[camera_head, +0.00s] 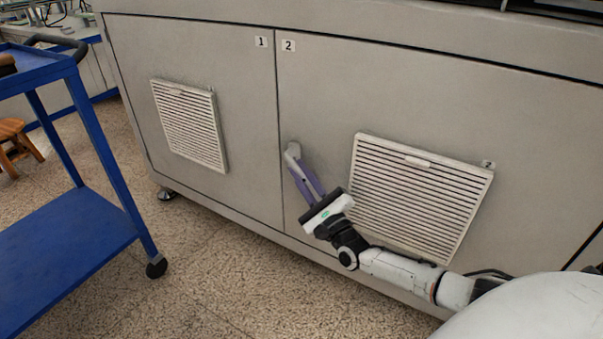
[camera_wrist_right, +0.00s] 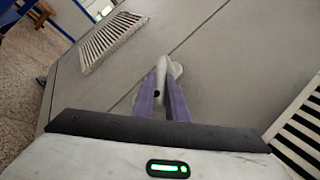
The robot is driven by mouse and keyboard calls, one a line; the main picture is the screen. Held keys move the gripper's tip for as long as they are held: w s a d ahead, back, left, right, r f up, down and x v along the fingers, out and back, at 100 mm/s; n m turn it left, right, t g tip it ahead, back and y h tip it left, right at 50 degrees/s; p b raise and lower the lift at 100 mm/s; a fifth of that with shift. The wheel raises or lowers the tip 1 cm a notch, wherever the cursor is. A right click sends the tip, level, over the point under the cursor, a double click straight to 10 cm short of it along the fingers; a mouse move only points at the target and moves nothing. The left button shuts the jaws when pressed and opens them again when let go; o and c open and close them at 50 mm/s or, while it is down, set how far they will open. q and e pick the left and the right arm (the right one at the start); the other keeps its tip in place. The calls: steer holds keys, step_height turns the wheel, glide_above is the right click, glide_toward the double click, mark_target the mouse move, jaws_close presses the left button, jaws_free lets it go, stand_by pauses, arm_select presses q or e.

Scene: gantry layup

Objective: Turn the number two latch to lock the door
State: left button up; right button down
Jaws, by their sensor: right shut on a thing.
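The number two door (camera_head: 380,90) is the right panel of the grey cabinet and is flush with the number one door (camera_head: 235,90). A light-coloured latch (camera_head: 292,152) sits at its left edge, by the seam between the doors. My right gripper (camera_head: 298,170) reaches up to the latch from the lower right, its purple fingers shut on it. In the right wrist view the fingers (camera_wrist_right: 163,88) close around the latch (camera_wrist_right: 172,68), and its rounded end shows beyond the fingertips. The fingers hide part of the latch. My left gripper is not in view.
A blue cart (camera_head: 75,210) with a black wheel stands on the left, and a wooden stool (camera_head: 14,140) is behind it. Vent grilles sit on both doors; the right grille (camera_head: 415,195) is close beside my right gripper. Speckled floor (camera_head: 230,285) lies clear in front.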

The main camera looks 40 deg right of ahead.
steer(key=c, duration=1.8)
jaws_free()
steer(key=shift+o, duration=0.2)
